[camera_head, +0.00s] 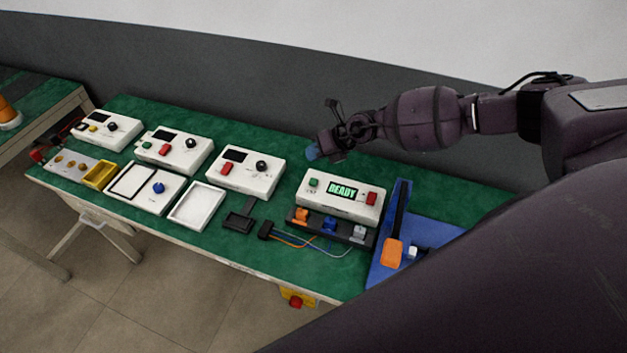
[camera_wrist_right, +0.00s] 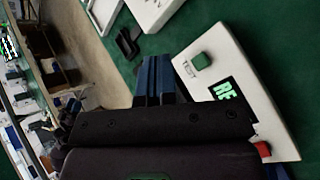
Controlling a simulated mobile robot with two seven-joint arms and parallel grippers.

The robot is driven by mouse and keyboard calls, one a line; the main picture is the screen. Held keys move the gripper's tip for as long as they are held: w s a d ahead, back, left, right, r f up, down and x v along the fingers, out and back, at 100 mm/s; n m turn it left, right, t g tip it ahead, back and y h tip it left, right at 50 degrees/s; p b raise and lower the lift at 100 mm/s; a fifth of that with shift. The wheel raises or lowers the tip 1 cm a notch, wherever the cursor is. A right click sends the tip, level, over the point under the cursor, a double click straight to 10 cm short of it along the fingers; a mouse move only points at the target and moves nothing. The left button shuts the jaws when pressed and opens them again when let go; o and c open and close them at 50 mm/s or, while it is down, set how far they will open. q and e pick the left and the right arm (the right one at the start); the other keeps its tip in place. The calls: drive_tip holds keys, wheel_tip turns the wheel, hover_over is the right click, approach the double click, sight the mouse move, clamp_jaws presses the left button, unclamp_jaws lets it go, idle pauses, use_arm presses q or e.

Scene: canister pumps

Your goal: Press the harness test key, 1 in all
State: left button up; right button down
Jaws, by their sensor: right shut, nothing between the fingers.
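The harness tester is a white box (camera_head: 325,205) with a lit display reading READY, a green key (camera_head: 314,183) on its left and a red key (camera_head: 371,198) on its right. In the right wrist view the green key (camera_wrist_right: 201,61) is raised and has TEST printed beside it. My right gripper (camera_head: 312,152) is over the back of the bench, behind the tester in the head view. Its blue fingers (camera_wrist_right: 159,62) are shut and empty, to the left of the green key in the wrist view. They look apart from the key. My left gripper is not in view.
A dark connector block (camera_head: 331,229) with orange, blue and grey plugs lies in front of the tester, with loose wires. A blue fixture (camera_head: 424,240) with an orange handle stands to its right. Several white units and trays fill the bench's left. Green mat is bare behind the tester.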

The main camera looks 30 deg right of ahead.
drive_tip(key=b, duration=0.2)
hover_over(315, 180)
wheel_tip(315, 180, down, 4)
drive_tip(key=shift+w+f, duration=0.1)
drive_tip(key=shift+f, duration=0.05)
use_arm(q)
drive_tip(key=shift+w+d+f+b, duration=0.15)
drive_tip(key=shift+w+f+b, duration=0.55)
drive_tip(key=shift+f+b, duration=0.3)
use_arm(e)
drive_tip(key=shift+f, duration=1.3)
drive_tip(key=shift+f, duration=0.15)
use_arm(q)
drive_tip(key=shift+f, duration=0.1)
use_arm(e)
drive_tip(key=shift+f, duration=0.3)
